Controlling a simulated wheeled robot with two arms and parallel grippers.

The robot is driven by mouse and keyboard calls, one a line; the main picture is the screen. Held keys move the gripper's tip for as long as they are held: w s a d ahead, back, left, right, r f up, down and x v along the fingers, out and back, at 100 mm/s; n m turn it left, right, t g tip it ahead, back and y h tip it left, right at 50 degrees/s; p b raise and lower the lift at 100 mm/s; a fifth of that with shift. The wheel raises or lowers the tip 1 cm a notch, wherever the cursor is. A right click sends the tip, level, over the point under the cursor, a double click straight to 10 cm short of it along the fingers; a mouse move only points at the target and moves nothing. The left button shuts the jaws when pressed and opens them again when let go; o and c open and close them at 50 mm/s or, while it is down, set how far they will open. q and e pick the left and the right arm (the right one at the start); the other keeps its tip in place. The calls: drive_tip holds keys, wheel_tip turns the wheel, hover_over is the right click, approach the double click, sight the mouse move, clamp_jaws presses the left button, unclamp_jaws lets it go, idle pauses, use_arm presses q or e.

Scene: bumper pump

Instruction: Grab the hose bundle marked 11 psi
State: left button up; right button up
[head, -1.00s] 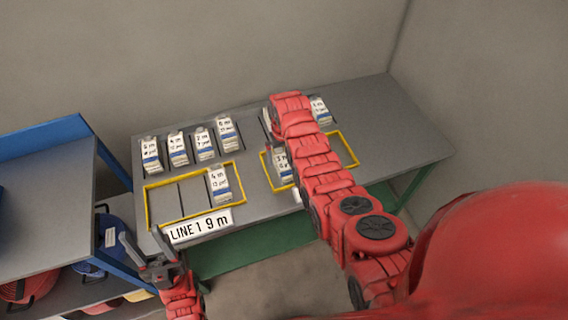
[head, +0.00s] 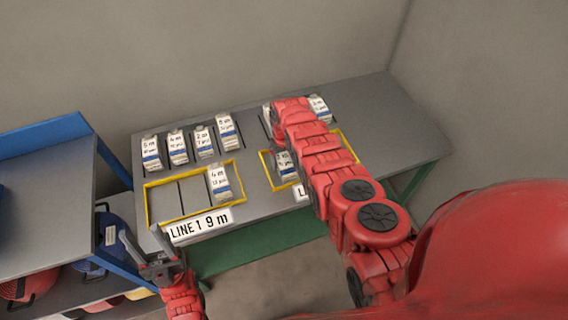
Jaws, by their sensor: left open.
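Four white hose bundles with blue bands stand in a row at the back left of the grey table: one (head: 151,152), a second (head: 178,148), a third (head: 204,142) and a fourth (head: 228,132). Another bundle (head: 219,183), seemingly marked 4 m, is in the right compartment of the left yellow frame. More bundles show near my right arm, one (head: 286,165) in the right yellow frame and one (head: 319,108) behind. The psi figures are too small to read surely. My left gripper (head: 140,236) is open and empty at the table's front left. My right gripper is hidden behind its arm.
The left yellow frame (head: 147,207) has two empty compartments; a sign (head: 200,226) reading LINE 1 9 m is before it. My right arm crosses the right yellow frame (head: 349,146). A blue-edged shelf (head: 50,190) stands left. The table's right end is clear.

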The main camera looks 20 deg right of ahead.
drive_tip(key=c, duration=1.2)
drive_tip(key=shift+r, duration=0.1)
